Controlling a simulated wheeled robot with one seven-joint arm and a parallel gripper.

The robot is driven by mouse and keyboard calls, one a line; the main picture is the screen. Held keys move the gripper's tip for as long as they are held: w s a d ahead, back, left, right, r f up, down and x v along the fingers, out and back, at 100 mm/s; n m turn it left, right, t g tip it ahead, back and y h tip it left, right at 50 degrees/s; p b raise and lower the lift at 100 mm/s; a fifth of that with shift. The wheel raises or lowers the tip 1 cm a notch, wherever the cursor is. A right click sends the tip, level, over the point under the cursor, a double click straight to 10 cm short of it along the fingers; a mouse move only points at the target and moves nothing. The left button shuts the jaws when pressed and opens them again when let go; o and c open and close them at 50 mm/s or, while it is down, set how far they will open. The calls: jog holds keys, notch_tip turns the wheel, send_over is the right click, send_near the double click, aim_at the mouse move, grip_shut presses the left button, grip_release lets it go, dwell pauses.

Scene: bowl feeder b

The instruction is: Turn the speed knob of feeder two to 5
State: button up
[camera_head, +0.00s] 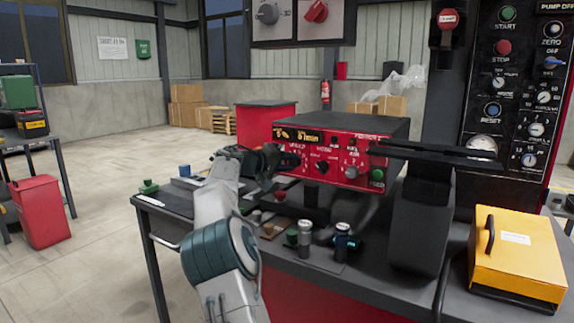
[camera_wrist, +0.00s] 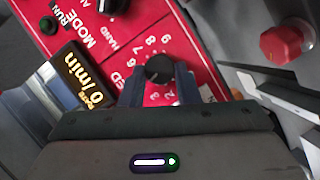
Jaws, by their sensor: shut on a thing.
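A red control box (camera_head: 340,140) with a lit display stands on the dark bench. In the wrist view its red panel (camera_wrist: 200,28) shows a round black knob (camera_wrist: 159,69) with a printed scale; figures 6 to 9 are readable. The word beside it is partly covered and ends in "ED". The display (camera_wrist: 82,80) reads 0/min. My gripper (camera_head: 284,160) is at the left part of the box's front, its two fingers shut on opposite sides of the black knob. The knob's pointer cannot be made out. A feeder number is not readable.
A red knob (camera_wrist: 287,44) is to the right in the wrist view. Small cylinders (camera_head: 305,238) stand on the bench front; a yellow case (camera_head: 515,255) is at right.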

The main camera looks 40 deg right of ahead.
jog(key=m, duration=0.1)
jog(key=m+t+y+b, duration=0.1)
jog(key=m, duration=0.2)
jog(key=shift+s+d+r+t+y+b, duration=0.2)
jog(key=shift+s+t+y+b, duration=0.1)
jog(key=shift+y, duration=0.1)
jog(key=shift+m, duration=0.3)
jog(key=o, duration=1)
jog(key=shift+d, duration=0.15)
jog(key=shift+a, duration=0.25)
jog(key=shift+a+r, duration=0.15)
jog(key=shift+a, duration=0.1)
jog(key=v, duration=1.3)
jog(key=shift+s, duration=0.1)
